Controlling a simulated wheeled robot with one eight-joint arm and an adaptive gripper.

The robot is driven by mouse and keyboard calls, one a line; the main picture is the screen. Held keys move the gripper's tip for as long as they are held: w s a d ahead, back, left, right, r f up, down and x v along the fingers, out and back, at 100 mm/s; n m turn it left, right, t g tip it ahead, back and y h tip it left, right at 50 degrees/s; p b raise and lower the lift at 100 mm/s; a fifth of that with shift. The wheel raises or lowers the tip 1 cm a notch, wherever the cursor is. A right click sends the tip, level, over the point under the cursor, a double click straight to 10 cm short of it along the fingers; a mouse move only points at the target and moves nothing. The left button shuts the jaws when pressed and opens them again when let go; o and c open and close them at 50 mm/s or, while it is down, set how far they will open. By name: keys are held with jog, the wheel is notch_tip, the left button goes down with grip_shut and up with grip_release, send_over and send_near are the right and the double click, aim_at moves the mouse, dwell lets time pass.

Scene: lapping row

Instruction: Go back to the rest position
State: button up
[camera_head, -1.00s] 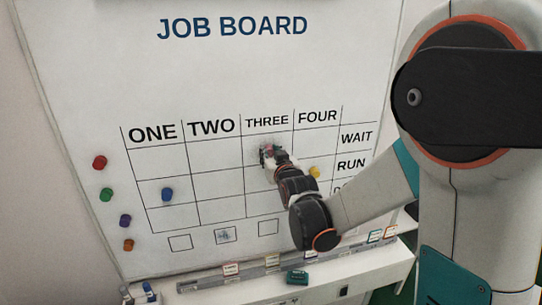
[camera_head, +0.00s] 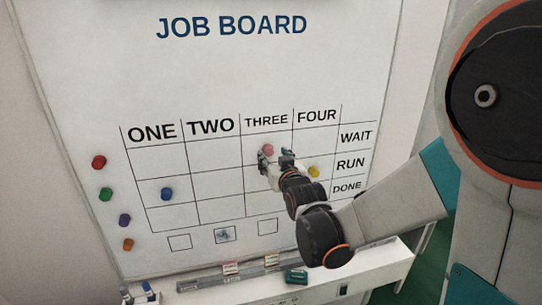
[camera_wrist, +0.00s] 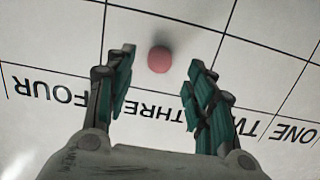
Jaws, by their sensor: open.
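My gripper (camera_head: 276,157) is in front of the job board (camera_head: 235,75), at column THREE. Its jaws are open and empty. A pink magnet (camera_head: 267,150) sits on the board in column THREE, in the WAIT row, just beyond the fingertips. In the wrist view the pink magnet (camera_wrist: 159,59) lies between the two spread fingers (camera_wrist: 158,90), apart from both. My arm hides part of the cells below it.
A blue magnet (camera_head: 167,194) is in column ONE and a yellow magnet (camera_head: 314,172) in column FOUR. Several magnets, one red (camera_head: 99,162), line the board's left side. A ledge (camera_head: 345,265) below holds a green eraser-like block (camera_head: 296,276).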

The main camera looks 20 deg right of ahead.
jog(key=s+r, duration=0.1)
jog(key=s, duration=0.6)
jog(key=s+f+g+b, duration=0.4)
jog(key=s+f+b, duration=0.4)
jog(key=s+f, duration=0.2)
jog(key=s+f+g+b, duration=0.5)
jog(key=s+f+b, duration=0.3)
jog(key=s+f, duration=0.3)
jog(key=s, duration=0.4)
jog(key=shift+s, duration=0.15)
dwell(0.4)
